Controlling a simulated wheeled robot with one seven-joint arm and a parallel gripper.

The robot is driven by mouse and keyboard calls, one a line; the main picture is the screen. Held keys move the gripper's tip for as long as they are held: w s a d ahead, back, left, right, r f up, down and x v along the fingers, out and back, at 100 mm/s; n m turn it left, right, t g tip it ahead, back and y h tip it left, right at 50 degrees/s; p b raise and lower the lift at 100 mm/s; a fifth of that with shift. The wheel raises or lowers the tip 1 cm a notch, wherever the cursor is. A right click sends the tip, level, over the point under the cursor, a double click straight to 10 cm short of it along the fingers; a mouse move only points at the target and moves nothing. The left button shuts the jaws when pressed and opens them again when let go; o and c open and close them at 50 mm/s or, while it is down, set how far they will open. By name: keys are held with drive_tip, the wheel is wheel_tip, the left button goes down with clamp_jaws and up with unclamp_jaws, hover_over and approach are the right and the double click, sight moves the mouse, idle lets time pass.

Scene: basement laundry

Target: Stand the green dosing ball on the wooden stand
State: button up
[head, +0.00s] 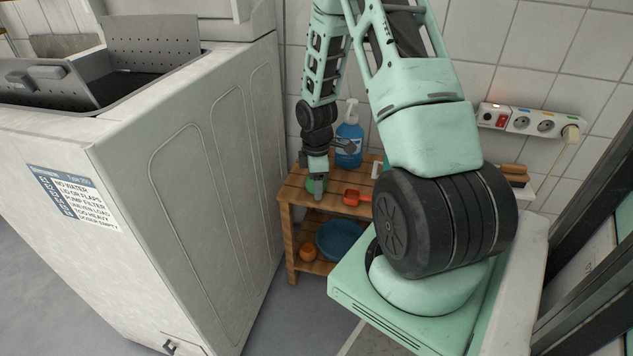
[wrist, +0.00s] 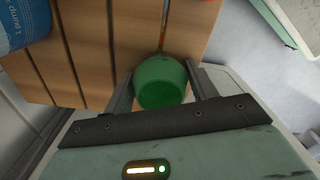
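The green dosing ball (wrist: 160,82) sits between the two fingers of my gripper (wrist: 161,68) in the wrist view, with a finger against each side. In the head view my gripper (head: 318,190) points down at the left part of the slatted wooden stand (head: 297,187), and a little of the green ball (head: 311,184) shows behind it. The stand's slats (wrist: 95,45) show beyond the ball in the wrist view. I cannot tell whether the ball touches the stand top or hangs just above it.
A blue bottle (head: 349,142) and a red scoop (head: 356,198) are on the stand top. A blue basin (head: 342,241) and an orange object (head: 307,254) are on its lower shelf. A white washing machine (head: 205,170) stands close on the left; a tiled wall is behind.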

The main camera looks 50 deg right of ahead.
drive_tip(key=shift+o, duration=1.2)
drive_tip(key=shift+r, duration=0.1)
wheel_tip(320, 180, up, 12)
drive_tip(key=p, duration=0.5)
drive_tip(key=a+r, duration=0.4)
drive_tip(key=a, duration=0.7)
drive_tip(key=a+r, duration=0.5)
drive_tip(key=a, duration=0.7)
drive_tip(key=s+a+r, duration=0.2)
drive_tip(key=s+a, duration=0.6)
drive_tip(key=s+a+r+m, duration=0.1)
drive_tip(key=s+a+r, duration=0.2)
drive_tip(key=s+a, duration=0.6)
drive_tip(key=shift+r+y, duration=0.15)
drive_tip(key=shift+y, duration=0.15)
